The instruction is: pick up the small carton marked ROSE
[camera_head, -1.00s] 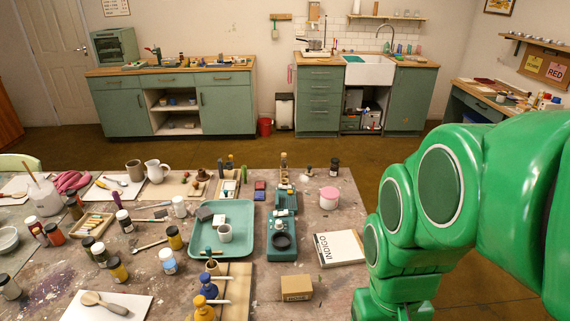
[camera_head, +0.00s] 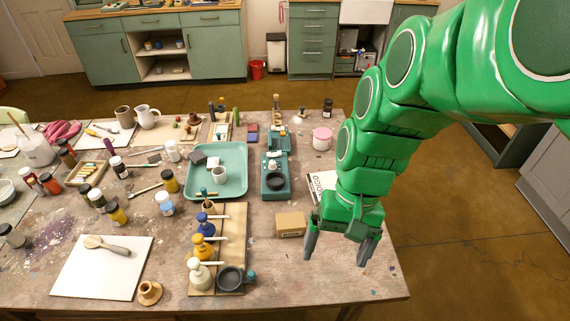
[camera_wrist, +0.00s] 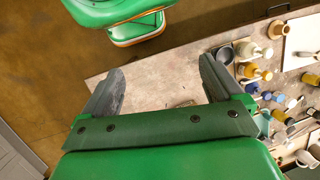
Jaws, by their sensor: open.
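A small brown carton (camera_head: 290,224) sits on the table, right of the wooden board with the pump bottles. Its marking is too small to read from here, so I cannot tell whether it says ROSE. My gripper (camera_head: 337,252) points down with its fingers apart and empty. It is just right of the carton and nearer the table's front edge, apart from it. In the wrist view my gripper (camera_wrist: 160,72) spans bare tabletop.
A white INDIGO book (camera_head: 318,184) lies behind my gripper, partly covered by my arm. The front right tabletop is clear.

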